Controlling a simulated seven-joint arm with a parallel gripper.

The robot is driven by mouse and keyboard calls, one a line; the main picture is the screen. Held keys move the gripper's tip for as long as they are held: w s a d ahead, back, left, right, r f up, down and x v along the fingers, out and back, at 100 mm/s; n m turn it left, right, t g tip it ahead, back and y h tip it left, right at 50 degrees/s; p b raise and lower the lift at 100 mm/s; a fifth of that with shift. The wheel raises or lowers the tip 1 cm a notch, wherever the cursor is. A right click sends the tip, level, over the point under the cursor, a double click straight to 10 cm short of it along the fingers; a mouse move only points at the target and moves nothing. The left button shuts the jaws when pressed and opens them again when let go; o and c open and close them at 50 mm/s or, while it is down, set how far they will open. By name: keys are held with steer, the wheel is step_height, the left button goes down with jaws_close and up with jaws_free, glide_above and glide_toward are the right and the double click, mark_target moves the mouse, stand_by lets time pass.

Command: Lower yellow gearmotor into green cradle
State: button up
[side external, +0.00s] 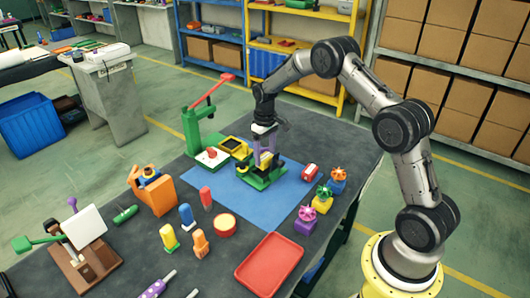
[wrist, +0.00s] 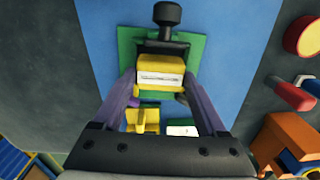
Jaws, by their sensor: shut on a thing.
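My gripper (wrist: 160,82) has its two purple fingers on either side of the yellow gearmotor (wrist: 160,66), a yellow block with a pale face in the wrist view, and is shut on it. The green cradle (wrist: 130,40), with a black knob (wrist: 167,13), lies beneath and beyond the motor. In the side view my gripper (side external: 265,158) points down over the green cradle (side external: 258,183) on the blue mat. The fingers hide most of the motor there. I cannot tell whether the motor touches the cradle.
The blue mat (side external: 235,205) has clear room in front. A green press with a red lever (side external: 212,92) and a yellow-black fixture (side external: 233,146) stand close behind left. A red part (side external: 310,173) and several knobbed blocks (side external: 322,198) are at right. A red tray (side external: 270,265) lies in front.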

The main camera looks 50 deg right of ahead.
mark_target(265, 157)
steer(key=shift+f, duration=1.85)
steer(key=o, duration=1.5)
steer(key=shift+r, duration=5.5)
